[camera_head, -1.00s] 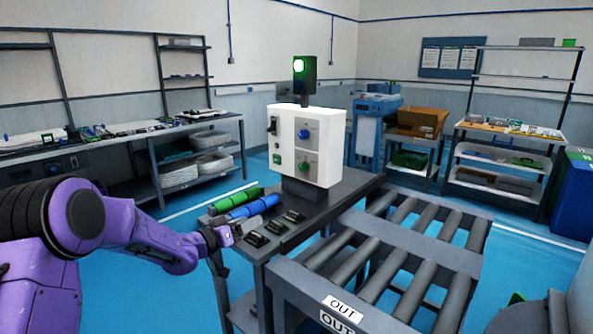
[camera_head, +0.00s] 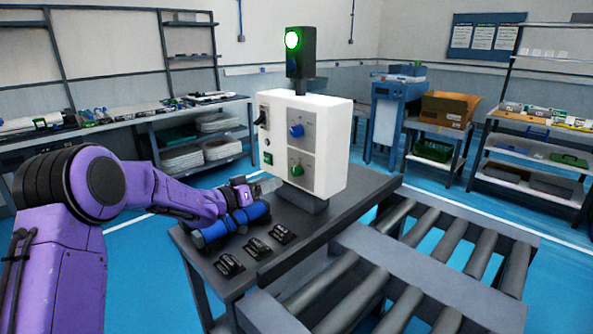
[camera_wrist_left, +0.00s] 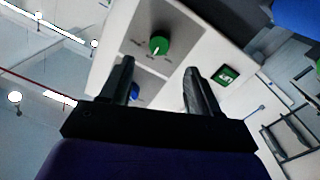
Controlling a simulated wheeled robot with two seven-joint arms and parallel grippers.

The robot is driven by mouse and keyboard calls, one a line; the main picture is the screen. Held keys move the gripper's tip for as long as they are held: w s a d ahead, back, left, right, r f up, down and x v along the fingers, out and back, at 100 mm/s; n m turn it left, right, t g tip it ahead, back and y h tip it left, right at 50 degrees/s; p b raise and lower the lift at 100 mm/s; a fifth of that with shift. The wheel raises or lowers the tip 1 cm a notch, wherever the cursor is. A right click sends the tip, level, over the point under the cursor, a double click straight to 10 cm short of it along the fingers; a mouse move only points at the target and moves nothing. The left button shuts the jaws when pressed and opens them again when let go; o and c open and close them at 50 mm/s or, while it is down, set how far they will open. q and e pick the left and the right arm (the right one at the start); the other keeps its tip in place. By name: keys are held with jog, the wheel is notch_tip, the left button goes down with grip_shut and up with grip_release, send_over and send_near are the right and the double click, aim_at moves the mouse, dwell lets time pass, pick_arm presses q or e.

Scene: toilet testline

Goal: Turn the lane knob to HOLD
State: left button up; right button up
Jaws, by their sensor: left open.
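The white control box (camera_head: 320,140) stands on the dark bench and carries a blue knob (camera_head: 297,131) above a green knob (camera_head: 297,170). The lettering around both is too small to read, so I cannot tell which is the lane knob. My left gripper (camera_head: 266,187) is open and empty, in front of the box's lower part, left of the green knob. In the left wrist view the green knob (camera_wrist_left: 158,45) lies ahead between the open fingers, apart from them. The blue knob (camera_wrist_left: 135,92) is partly hidden behind one finger. My right gripper is out of view.
A lit green lamp (camera_head: 292,40) tops the box. A roller conveyor (camera_head: 440,240) runs at right.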

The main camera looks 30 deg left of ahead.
aim_at(294, 172)
pick_arm(q)
jog(key=x, duration=0.8)
jog(key=shift+w+a+p, duration=0.1)
jog(key=shift+p, duration=0.25)
jog(key=shift+w+d+r, duration=0.1)
jog(key=shift+w+d, duration=0.15)
jog(key=shift+w, duration=0.15)
jog(key=c, duration=1)
